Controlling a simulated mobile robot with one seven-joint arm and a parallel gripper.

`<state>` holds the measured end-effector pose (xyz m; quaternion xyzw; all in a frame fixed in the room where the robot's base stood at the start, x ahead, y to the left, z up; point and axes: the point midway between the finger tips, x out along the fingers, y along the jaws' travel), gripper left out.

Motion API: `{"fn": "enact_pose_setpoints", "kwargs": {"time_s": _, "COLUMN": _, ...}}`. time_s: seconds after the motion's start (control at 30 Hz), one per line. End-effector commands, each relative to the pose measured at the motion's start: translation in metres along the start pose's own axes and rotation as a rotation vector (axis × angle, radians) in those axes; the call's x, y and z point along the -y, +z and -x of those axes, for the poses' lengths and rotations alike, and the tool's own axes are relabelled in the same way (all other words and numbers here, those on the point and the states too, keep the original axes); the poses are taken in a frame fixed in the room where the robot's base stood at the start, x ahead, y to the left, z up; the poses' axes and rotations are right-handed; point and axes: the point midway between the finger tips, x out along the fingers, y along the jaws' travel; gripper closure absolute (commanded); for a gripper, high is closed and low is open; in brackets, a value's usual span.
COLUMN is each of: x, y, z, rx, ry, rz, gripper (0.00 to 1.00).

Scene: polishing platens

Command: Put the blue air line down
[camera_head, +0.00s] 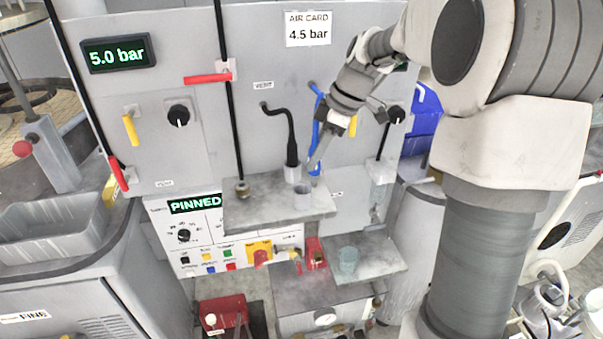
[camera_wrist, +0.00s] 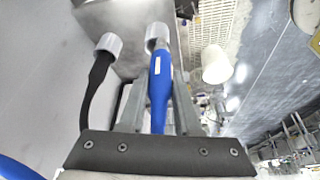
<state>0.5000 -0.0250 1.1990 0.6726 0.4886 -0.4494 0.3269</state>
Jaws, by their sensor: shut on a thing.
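The blue air line (camera_head: 316,106) hangs against the grey panel in the head view, and its lower end is at my gripper (camera_head: 318,158). In the wrist view its blue connector (camera_wrist: 160,82) with a white mark lies between the two fingers, and my gripper (camera_wrist: 158,112) is shut on it. The connector's metal tip points at a pale round holder (camera_wrist: 157,32) on the shelf edge. The tip overlaps the holder's mouth in this view; I cannot tell if it is inside.
A black hose (camera_head: 291,135) labelled VENT stands in a neighbouring holder (camera_head: 292,173), close left of my gripper. A lower shelf (camera_head: 378,254) carries a clear cup (camera_head: 348,259). A card (camera_head: 308,28) reads AIR CARD 4.5 bar; the display (camera_head: 117,53) reads 5.0 bar.

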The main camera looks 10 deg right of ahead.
Motion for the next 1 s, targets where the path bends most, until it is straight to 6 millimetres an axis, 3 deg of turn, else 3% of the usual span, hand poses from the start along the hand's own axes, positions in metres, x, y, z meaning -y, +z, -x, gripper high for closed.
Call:
{"fn": "enact_pose_setpoints", "kwargs": {"time_s": 0.1, "x": -0.004, "y": -0.013, "z": -0.017, "rx": 0.000, "ry": -0.003, "rz": 0.001, "gripper": 1.00}}
{"fn": "enact_pose_setpoints", "kwargs": {"time_s": 0.23, "x": -0.007, "y": -0.019, "z": -0.026, "rx": 0.000, "ry": -0.001, "rz": 0.000, "gripper": 1.00}}
{"fn": "enact_pose_setpoints", "kwargs": {"time_s": 0.53, "x": -0.007, "y": -0.006, "z": -0.061, "rx": 0.000, "ry": -0.003, "rz": -0.001, "gripper": 1.00}}
{"fn": "enact_pose_setpoints", "kwargs": {"time_s": 0.97, "x": -0.008, "y": -0.002, "z": -0.069, "rx": 0.000, "ry": 0.000, "rz": 0.000, "gripper": 1.00}}
{"fn": "enact_pose_setpoints", "kwargs": {"time_s": 1.0, "x": -0.008, "y": -0.003, "z": -0.067, "rx": 0.000, "ry": 0.000, "rz": 0.000, "gripper": 0.63}}
